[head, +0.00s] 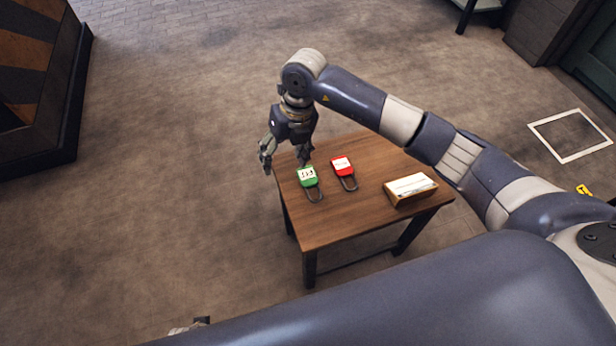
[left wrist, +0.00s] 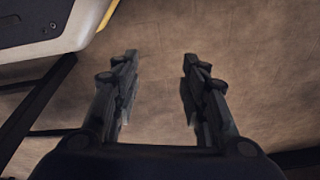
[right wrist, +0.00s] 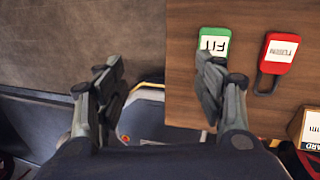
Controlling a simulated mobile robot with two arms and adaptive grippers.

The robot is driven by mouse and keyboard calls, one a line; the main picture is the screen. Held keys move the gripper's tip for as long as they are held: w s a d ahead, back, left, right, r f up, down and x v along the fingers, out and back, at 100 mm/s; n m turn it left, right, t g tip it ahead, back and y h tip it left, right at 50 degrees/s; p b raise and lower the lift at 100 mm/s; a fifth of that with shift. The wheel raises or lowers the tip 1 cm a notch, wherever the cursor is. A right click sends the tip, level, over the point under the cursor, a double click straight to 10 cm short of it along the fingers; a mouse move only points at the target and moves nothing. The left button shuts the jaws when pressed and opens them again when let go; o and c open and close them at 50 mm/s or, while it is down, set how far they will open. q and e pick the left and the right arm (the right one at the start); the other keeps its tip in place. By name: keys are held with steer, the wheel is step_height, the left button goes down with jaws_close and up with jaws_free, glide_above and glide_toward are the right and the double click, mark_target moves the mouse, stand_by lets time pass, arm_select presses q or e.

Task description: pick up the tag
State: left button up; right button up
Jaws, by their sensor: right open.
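A green tag (head: 308,178) with a white label and dark shackle lies on the small wooden table (head: 362,215), near its left edge. A red tag (head: 343,168) lies to its right. Both show in the right wrist view, the green one (right wrist: 213,40) labelled "FIT", the red one (right wrist: 280,50) apparently "TURN". My right gripper (head: 285,160) is open and empty at the table's left edge. One finger is by the green tag and hides part of it in the wrist view; the other is beyond the edge. My left gripper (left wrist: 160,60) is open and empty over floor.
A wooden holder with a white card (head: 411,187) stands on the table's right side. A dark striped cabinet (head: 40,75) stands at far left. A white square outline (head: 570,135) marks the floor at right. Floor left of the table is clear.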

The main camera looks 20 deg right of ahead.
mark_target(307, 175)
steer(key=d+f+h, duration=0.1)
steer(key=d, duration=0.1)
steer(key=d+f, duration=0.1)
steer(key=d, duration=0.1)
steer(key=w+d+f+h, duration=0.1)
steer(key=f, duration=0.1)
steer(key=shift+w+d+m+h+b, duration=0.1)
steer(key=shift+d+m+h+b, duration=0.2)
steer(key=shift+d+m, duration=0.1)
steer(key=shift+f+b, duration=0.4)
steer(key=shift+f, duration=2.75)
arm_select(q)
steer(key=w+r, duration=0.2)
steer(key=r, duration=0.1)
steer(key=shift+d+r, duration=0.1)
steer(key=shift+r, duration=0.05)
arm_select(e)
steer(key=shift+c, duration=0.3)
steer(key=c, duration=1)
